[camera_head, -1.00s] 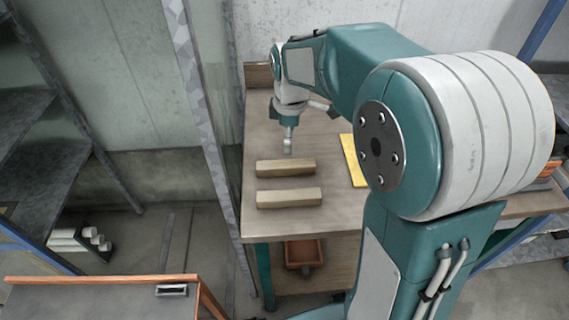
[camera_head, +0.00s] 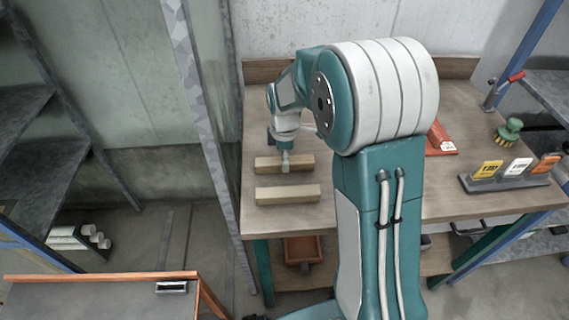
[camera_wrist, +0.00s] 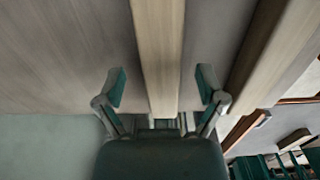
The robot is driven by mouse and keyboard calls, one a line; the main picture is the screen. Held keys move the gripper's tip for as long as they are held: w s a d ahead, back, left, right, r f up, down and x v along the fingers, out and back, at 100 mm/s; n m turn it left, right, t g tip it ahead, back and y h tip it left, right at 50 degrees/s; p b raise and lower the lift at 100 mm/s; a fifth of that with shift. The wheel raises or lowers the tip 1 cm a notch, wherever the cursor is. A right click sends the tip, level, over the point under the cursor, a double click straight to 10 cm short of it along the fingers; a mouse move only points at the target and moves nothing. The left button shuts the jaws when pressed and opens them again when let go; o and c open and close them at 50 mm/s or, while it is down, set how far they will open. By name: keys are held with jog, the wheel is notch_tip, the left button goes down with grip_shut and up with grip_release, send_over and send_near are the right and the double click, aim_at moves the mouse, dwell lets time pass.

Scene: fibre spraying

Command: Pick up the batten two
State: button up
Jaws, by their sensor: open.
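Two wooden battens lie side by side on the workbench, and no label shows which is batten two. The far batten (camera_head: 305,162) has my gripper (camera_head: 286,162) right above it, hiding part of its middle. The near batten (camera_head: 287,195) lies in front, clear of the gripper. In the wrist view my gripper (camera_wrist: 161,87) is open, with one finger on each side of the far batten (camera_wrist: 158,45). The fingers are apart from it. The near batten (camera_wrist: 262,45) runs along the right there. I cannot tell the exact height of the fingertips over the bench.
The workbench (camera_head: 262,220) has a back rail against the wall. A metal post (camera_head: 207,120) stands close at its left. To the right are a card holder (camera_head: 505,182), a green brush (camera_head: 508,130) and a red item (camera_head: 438,138). An orange bin (camera_head: 303,250) sits below.

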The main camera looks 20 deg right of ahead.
notch_tip(320, 180, down, 2)
jog(key=shift+f, duration=0.1)
jog(key=shift+c, duration=0.3)
grip_shut()
